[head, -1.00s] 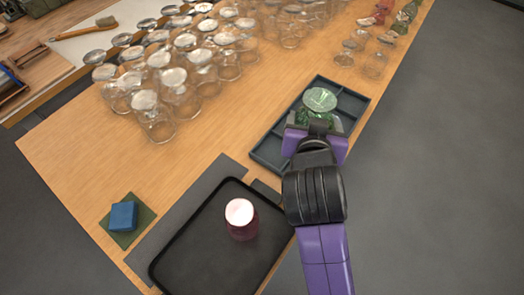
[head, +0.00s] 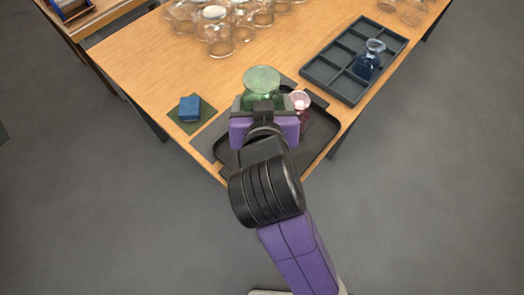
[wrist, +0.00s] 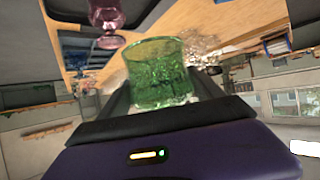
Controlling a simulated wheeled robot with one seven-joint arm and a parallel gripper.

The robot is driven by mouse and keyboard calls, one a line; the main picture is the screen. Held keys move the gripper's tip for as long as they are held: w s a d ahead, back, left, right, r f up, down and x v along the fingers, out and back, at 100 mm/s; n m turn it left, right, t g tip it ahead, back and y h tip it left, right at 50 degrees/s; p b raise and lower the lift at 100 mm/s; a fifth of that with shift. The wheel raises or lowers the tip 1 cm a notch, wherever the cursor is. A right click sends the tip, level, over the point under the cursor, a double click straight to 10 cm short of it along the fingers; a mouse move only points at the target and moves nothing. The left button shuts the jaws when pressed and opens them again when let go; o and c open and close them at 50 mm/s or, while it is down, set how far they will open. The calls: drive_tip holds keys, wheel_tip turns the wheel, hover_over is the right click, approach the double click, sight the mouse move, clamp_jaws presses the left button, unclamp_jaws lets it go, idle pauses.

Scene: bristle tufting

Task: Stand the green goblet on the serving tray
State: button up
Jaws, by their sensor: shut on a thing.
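The green goblet (head: 262,82) is held between the fingers of my gripper (head: 263,104), above the left part of the serving tray in the head view. In the wrist view the green goblet (wrist: 158,72) fills the space between the jaws (wrist: 165,95); its lower part is partly hidden. The black serving tray (head: 314,142) lies near the table's front corner, largely covered by my arm. A pink goblet (head: 301,112) stands on the tray, close to the right of my gripper. It also shows in the wrist view (wrist: 106,14). I cannot tell the goblet's height above the tray.
A dark compartment tray (head: 318,72) lies to the right, with a blue goblet (head: 370,60) in it. A blue block (head: 189,108) sits on a green cloth (head: 205,112) to the left. Several clear glasses (head: 218,35) stand behind. The wood between is bare.

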wheel_tip(320, 180, down, 20)
drive_tip(key=shift+s+r, duration=0.1)
idle(0.5)
drive_tip(key=shift+b, duration=0.3)
drive_tip(key=shift+f, duration=0.25)
drive_tip(key=o, duration=1.7)
drive_tip(key=shift+r, duration=0.2)
drive_tip(key=v, duration=1.2)
drive_tip(key=shift+r+b, duration=0.1)
drive_tip(key=shift+b, duration=0.25)
